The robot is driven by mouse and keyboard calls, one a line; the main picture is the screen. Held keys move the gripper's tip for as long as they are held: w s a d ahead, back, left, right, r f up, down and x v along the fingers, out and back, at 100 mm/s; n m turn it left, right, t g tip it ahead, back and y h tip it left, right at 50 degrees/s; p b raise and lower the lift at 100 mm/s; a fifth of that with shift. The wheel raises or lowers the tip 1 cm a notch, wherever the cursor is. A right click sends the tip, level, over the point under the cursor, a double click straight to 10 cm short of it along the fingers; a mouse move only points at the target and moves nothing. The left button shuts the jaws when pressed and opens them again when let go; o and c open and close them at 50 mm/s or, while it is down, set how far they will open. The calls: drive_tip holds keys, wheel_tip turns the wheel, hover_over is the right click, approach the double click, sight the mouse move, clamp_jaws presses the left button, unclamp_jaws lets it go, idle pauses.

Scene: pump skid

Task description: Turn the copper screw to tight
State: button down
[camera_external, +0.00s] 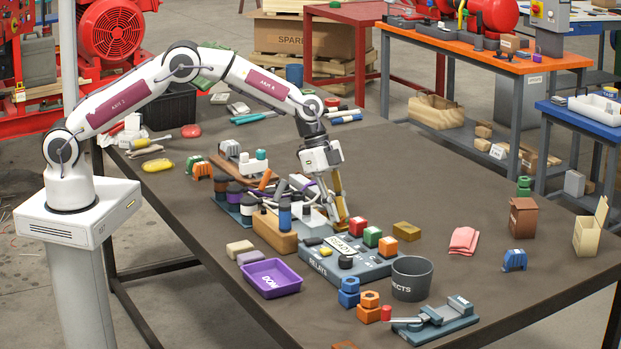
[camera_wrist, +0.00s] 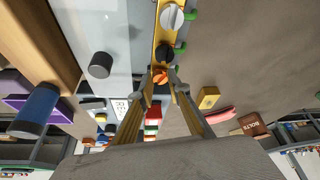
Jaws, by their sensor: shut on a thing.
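The copper screw (camera_wrist: 160,75) shows in the wrist view as an orange slotted head at the near end of a yellow strip (camera_wrist: 157,35). A black screw (camera_wrist: 164,52) and a pale grey screw (camera_wrist: 171,17) sit farther along the strip. Small green marks stand beside the screws. My gripper (camera_wrist: 161,84) has its two fingertips on either side of the copper screw and is shut on it. In the external view, my gripper (camera_external: 339,222) points down behind the grey relay block (camera_external: 330,262).
Red, green and orange blocks stand on the relay block. A wooden block (camera_external: 274,235) with a blue bottle is left of my gripper. A purple tray (camera_external: 271,290) and dark grey bin (camera_external: 412,280) stand nearer the front. The bench beyond my gripper, to its right, is mostly clear.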

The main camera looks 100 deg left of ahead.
drive_tip(key=shift+a+m+h, duration=0.1)
drive_tip(key=shift+m+h, duration=0.3)
drive_tip(key=shift+m, duration=0.6)
drive_tip(key=shift+g, duration=0.3)
drive_tip(key=c, duration=1.9)
unclamp_jaws()
drive_tip(key=shift+v, duration=0.85)
drive_tip(key=shift+s+a+r, duration=0.35)
drive_tip(key=shift+s+r, duration=0.05)
drive_tip(key=shift+r, duration=0.2)
drive_tip(key=s+a, duration=0.2)
drive_tip(key=s, duration=0.1)
drive_tip(key=s+a, duration=0.2)
drive_tip(key=s, duration=0.1)
drive_tip(key=s+a, duration=0.2)
drive_tip(key=s, duration=0.1)
drive_tip(key=shift+a, duration=0.35)
